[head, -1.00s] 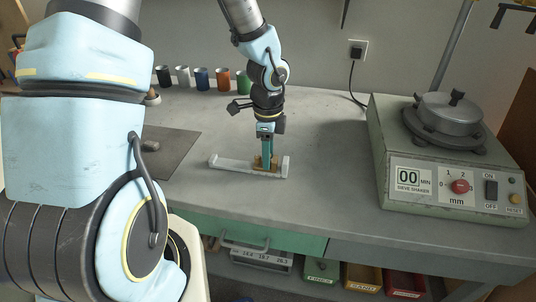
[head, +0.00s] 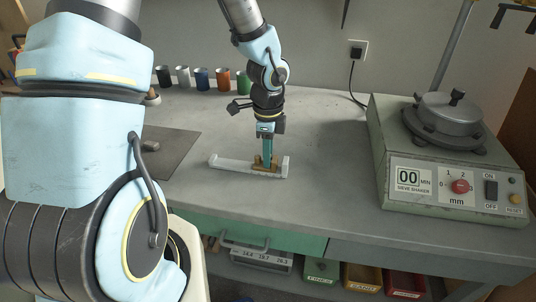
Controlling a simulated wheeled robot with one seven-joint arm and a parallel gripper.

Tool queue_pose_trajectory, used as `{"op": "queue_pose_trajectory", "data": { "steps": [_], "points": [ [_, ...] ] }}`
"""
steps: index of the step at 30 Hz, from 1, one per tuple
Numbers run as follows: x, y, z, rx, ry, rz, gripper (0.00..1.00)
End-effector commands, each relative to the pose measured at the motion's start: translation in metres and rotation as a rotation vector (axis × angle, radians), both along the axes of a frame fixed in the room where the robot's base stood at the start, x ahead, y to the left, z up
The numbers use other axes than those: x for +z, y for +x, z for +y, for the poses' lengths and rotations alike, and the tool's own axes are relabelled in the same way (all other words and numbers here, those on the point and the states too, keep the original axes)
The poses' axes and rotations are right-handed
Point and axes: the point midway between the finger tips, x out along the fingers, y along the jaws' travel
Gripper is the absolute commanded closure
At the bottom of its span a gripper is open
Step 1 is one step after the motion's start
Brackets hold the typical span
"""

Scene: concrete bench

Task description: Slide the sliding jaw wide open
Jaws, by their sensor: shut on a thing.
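A long pale grey vise-like rail (head: 228,165) with a raised end at each side lies on the bench. A brown-orange sliding jaw (head: 262,168) sits on the rail near its right end, close to the right raised end (head: 286,166). My gripper (head: 267,163) points down from above with its teal fingers shut on the sliding jaw. The fingers hide part of the jaw. The rail to the left of the jaw is bare.
A green sieve shaker (head: 450,165) stands at the right of the bench. Several coloured cups (head: 201,79) line the back wall. A dark mat (head: 170,150) with a small grey piece (head: 150,145) lies to the left. The bench between rail and shaker is clear.

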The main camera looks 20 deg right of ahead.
Motion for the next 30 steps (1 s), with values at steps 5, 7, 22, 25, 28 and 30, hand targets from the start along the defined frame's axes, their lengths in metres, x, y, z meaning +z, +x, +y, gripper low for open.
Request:
{"op": "queue_pose_trajectory", "data": {
  "steps": [5,7,22,25,28,30],
  "points": [
    [0.0,0.0,0.0,0.0,0.0,0.0,1.0],
    [0.0,0.0,0.0,0.0,0.0,0.0,1.0],
    [0.004,0.009,0.017,0.005,0.003,0.002,1.0],
    [0.004,0.018,0.035,0.007,0.002,0.002,1.0],
    [0.003,0.026,0.048,0.004,0.0,0.001,1.0],
    [0.002,0.028,0.053,0.002,0.0,0.001,1.0]
  ]
}}
